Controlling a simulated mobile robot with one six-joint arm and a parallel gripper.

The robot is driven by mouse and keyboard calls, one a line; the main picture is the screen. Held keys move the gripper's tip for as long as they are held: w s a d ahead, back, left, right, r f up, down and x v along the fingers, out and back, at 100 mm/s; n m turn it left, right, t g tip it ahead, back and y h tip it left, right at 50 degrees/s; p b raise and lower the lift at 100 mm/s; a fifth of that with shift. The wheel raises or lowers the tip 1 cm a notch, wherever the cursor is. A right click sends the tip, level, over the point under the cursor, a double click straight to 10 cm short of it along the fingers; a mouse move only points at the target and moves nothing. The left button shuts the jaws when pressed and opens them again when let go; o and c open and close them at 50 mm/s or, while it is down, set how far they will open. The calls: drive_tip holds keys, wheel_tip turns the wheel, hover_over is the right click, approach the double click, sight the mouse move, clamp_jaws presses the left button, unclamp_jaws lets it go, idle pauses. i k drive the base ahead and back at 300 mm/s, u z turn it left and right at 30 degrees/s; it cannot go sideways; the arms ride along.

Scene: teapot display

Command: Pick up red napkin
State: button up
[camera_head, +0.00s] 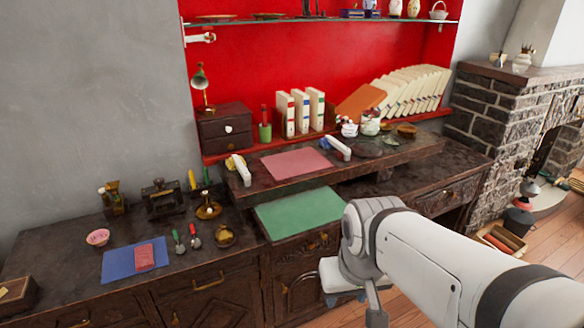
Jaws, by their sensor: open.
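A small red folded napkin (145,256) lies on a blue mat (118,266) on the lower dark wooden counter at the left. My gripper (346,297) is at the lower middle of the view, partly hidden by my white arm. It is open, with small bluish tips showing below its white body. It is well to the right of the napkin, apart from it. I see nothing held in it.
Beside the blue mat stand a pink bowl (98,237), two small spoon-like tools (194,238) and a brass pot (225,236). A green mat (298,212) and a raised shelf with a pink mat (294,163) are to the right.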

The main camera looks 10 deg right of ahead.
sight(144, 260)
drive_tip(key=u, duration=1.25)
drive_tip(key=i, duration=1.3)
drive_tip(key=z, duration=0.05)
